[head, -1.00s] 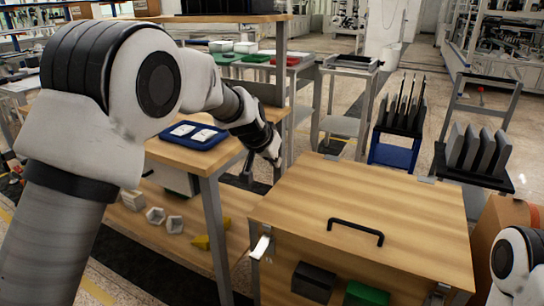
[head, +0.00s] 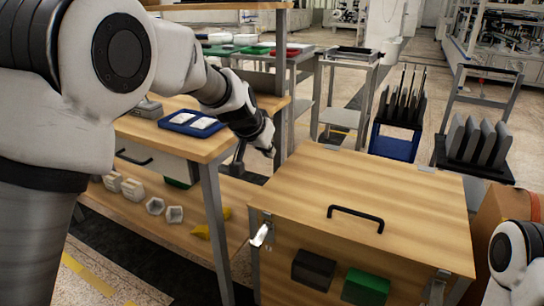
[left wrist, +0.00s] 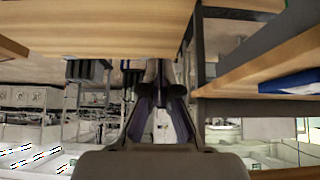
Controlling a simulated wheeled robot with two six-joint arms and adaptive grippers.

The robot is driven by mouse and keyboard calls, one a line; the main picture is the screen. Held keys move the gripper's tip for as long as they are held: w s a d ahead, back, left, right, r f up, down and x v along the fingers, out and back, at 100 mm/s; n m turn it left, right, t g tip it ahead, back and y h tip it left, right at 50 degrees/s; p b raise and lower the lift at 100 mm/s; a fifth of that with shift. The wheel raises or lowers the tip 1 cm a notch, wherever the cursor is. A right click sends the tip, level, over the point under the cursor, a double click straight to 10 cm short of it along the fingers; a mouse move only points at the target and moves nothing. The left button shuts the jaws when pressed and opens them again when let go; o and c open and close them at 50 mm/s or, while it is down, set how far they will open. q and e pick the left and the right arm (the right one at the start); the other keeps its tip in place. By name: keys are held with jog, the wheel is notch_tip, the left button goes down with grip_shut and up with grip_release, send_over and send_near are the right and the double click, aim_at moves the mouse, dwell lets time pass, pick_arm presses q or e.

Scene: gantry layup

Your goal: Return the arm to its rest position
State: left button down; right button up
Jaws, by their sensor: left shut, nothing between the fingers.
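My left arm comes in from the left in the head view and reaches over the wooden workbench. My left gripper (head: 238,160) is small and partly hidden by its own wrist, beside the bench's right edge and left of the wooden box. In the left wrist view the gripper (left wrist: 160,72) has its fingers together, with nothing between them. It touches nothing that I can make out. Part of my right arm shows at the lower right of the head view; its gripper is out of the picture.
The closed wooden box (head: 420,205) with a black handle (head: 356,213) stands right of the gripper. A blue tray (head: 183,129) with white pieces lies on the bench (head: 140,133). Several pale blocks rest on the lower shelf (head: 150,225). Racks with dark panels stand behind the box.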

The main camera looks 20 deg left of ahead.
pick_arm(q)
jog(key=d+v, duration=0.1)
jog(key=v, duration=0.6)
jog(key=s+a+f+g, duration=0.1)
jog(key=s+f+g, duration=0.15)
jog(key=f, duration=0.75)
jog(key=s+a+f+g, duration=0.15)
jog(key=s+f, duration=0.25)
jog(key=f, duration=0.6)
jog(key=s+f+g, duration=0.3)
jog(key=f, duration=0.7)
jog(key=s+a+f+g+y, duration=0.1)
jog(key=s+f, duration=0.5)
jog(key=s, duration=0.4)
jog(key=s+a+f+n+g, duration=0.1)
jog(key=s+a+f+g, duration=0.1)
jog(key=s+f, duration=0.7)
jog(key=s+a+f+g+y, duration=0.1)
jog(key=s+f, duration=0.3)
jog(key=s, duration=0.8)
notch_tip(320, 180, up, 25)
jog(key=w+n+t+p, duration=0.1)
jog(key=t+p, duration=0.2)
jog(key=p, duration=2.1)
jog(key=shift+d+n+h, duration=0.2)
jog(key=shift+n+h, duration=0.1)
jog(key=shift+n, duration=0.1)
